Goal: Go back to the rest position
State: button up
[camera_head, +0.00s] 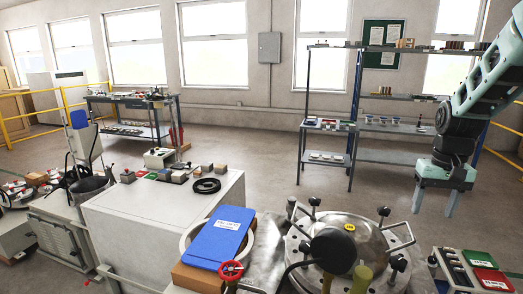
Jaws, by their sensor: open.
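My gripper (434,202) hangs at the right of the view on my teal and black arm. It points down with its two fingers spread apart. Nothing shows between the fingers. It appears above the right side of the round metal vessel (345,238) and its clamps, apart from them in the picture. How far it is from the shelf behind it I cannot tell.
A blue board (222,237) lies in front of a white cabinet (150,215) holding small blocks and a black coil (206,185). Green and red trays (480,258) sit at lower right. Shelving (390,158) stands behind. Open floor (260,150) lies in the middle.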

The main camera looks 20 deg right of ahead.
jog(key=s+a+n, duration=0.3)
jog(key=a+n, duration=0.4)
jog(key=a, duration=2)
jog(key=s+a+f+n, duration=0.1)
jog(key=s+a+n, duration=0.5)
jog(key=s+a, duration=0.5)
jog(key=s, duration=0.3)
jog(key=shift+s+a+f+y, duration=0.15)
jog(key=shift+a+f+y, duration=0.1)
jog(key=shift+a+y, duration=0.1)
